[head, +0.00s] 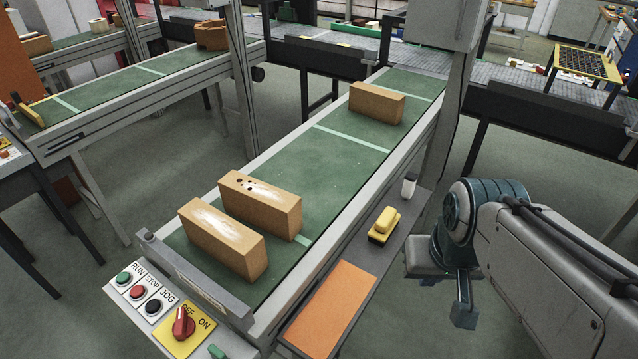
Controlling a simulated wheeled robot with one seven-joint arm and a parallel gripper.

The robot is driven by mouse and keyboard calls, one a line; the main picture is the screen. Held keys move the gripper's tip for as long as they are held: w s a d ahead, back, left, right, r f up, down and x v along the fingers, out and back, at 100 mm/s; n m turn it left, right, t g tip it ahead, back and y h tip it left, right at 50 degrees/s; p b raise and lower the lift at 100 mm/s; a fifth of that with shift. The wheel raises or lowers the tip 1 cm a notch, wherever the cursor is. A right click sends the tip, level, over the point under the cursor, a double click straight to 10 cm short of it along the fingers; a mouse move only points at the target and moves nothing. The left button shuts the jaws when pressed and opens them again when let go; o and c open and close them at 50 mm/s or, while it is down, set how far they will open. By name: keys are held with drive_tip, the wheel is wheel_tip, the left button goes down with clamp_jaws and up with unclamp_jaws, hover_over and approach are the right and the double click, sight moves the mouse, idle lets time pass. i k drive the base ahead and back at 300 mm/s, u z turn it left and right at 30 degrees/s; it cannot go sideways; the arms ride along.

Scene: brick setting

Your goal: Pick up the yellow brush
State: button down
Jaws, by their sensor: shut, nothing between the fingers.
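The yellow brush (384,224) lies on the narrow grey side shelf along the right of the near conveyor. It has a yellow body with a dark strip along its lower edge. My gripper (464,314) hangs at the lower right, to the right of the brush and apart from it. It points down, is shut and holds nothing. Its fingers show only as a small dark shape.
A small white-and-dark object (409,186) stands behind the brush on the shelf. An orange sheet (333,308) lies in front. Three tan bricks rest on the green conveyor (330,175). A control panel (160,310) is at the near end. A grey post (455,110) rises behind.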

sight(381, 230)
drive_tip(key=z, duration=0.55)
drive_tip(key=k, duration=0.6)
drive_tip(key=z, duration=1)
drive_tip(key=i, duration=1)
drive_tip(key=u, duration=0.45)
drive_tip(key=i, duration=0.75)
drive_tip(key=u, duration=1.2)
drive_tip(key=i, duration=0.3)
drive_tip(key=u, duration=0.25)
